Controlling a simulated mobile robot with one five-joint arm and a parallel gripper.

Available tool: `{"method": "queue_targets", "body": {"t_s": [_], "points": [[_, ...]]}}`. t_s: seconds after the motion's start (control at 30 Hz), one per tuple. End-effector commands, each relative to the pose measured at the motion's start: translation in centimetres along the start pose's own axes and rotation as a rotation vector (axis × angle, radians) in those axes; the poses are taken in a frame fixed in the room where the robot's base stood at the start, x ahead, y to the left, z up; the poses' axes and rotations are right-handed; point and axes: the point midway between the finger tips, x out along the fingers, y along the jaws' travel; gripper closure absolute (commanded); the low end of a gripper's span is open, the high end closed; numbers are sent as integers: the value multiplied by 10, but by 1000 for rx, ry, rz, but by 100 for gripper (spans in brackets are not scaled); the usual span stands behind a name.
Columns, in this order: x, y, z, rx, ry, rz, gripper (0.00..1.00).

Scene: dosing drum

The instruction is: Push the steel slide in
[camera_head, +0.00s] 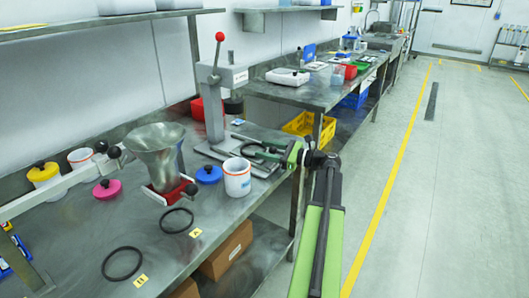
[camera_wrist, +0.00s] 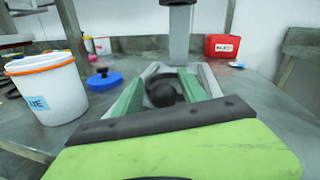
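A grey lever press (camera_head: 214,110) with a red-knobbed handle stands on the steel bench. Its flat base (camera_head: 215,150) reaches toward my gripper (camera_head: 268,150). In the wrist view, my gripper (camera_wrist: 168,85) has its two green fingers apart, one on each side of a black ball knob (camera_wrist: 162,94). I cannot see contact between the fingers and the knob. The press post (camera_wrist: 180,35) rises beyond the fingertips. The steel slide itself cannot be clearly made out; the gripper hides much of that area.
A white cup with an orange rim (camera_head: 237,180) stands left of my gripper, beside a blue lid (camera_head: 209,174). A steel funnel (camera_head: 157,155) sits over a red block further left. Black rings (camera_head: 177,220) lie near the bench edge. The floor at right is clear.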

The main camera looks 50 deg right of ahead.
Motion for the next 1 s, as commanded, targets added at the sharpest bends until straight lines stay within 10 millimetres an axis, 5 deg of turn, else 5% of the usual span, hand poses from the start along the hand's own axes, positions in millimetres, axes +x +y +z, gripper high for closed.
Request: {"method": "queue_targets", "body": {"t_s": [0.37, 1.0], "points": [[-11, -3, 0, 0, 0, -8, 50], [-166, -1, 0, 0, 0, -7, 50]]}}
